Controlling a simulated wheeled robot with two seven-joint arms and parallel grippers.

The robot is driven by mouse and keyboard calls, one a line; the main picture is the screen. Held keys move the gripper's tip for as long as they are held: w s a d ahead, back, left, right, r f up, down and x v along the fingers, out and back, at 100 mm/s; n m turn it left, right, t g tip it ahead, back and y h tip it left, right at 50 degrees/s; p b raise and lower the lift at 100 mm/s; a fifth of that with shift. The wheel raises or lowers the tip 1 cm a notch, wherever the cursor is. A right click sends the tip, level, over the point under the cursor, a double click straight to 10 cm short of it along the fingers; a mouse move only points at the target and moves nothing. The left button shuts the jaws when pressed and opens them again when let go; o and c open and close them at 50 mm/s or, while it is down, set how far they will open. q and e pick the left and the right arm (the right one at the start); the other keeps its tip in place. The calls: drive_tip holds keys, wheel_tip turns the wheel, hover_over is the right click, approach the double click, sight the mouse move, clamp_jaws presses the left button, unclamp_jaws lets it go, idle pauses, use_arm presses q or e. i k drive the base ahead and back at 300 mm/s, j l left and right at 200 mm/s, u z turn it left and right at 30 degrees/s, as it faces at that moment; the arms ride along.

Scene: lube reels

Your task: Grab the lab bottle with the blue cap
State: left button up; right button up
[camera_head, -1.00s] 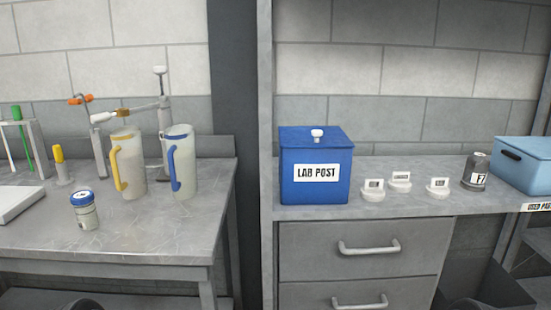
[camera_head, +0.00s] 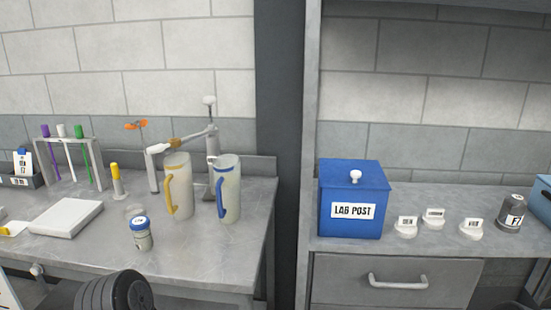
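The lab bottle with the blue cap (camera_head: 142,239) stands upright on the grey left bench, near its front edge. It is small and pale, with a label on its side. No gripper is around it or touching it. Neither of my grippers shows in the head view.
Behind the bottle stand a yellow-handled jug (camera_head: 178,190) and a blue-handled jug (camera_head: 229,190). A white flat block (camera_head: 66,218) lies left of it. A blue LAB POST box (camera_head: 350,187) stands on the right counter.

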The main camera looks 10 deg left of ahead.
sight(143, 239)
drive_tip(key=j+z, duration=0.1)
drive_tip(key=z, duration=0.25)
drive_tip(key=j+z, duration=0.15)
drive_tip(key=z, duration=0.15)
drive_tip(key=k+j+z, duration=0.15)
drive_tip(key=j, duration=0.3)
drive_tip(key=k+j+z, duration=0.15)
drive_tip(key=j, duration=0.25)
drive_tip(key=k+j+z, duration=0.1)
drive_tip(key=j, duration=0.35)
drive_tip(key=k+j+z, duration=0.15)
drive_tip(key=k+j, duration=0.1)
drive_tip(key=j, duration=0.1)
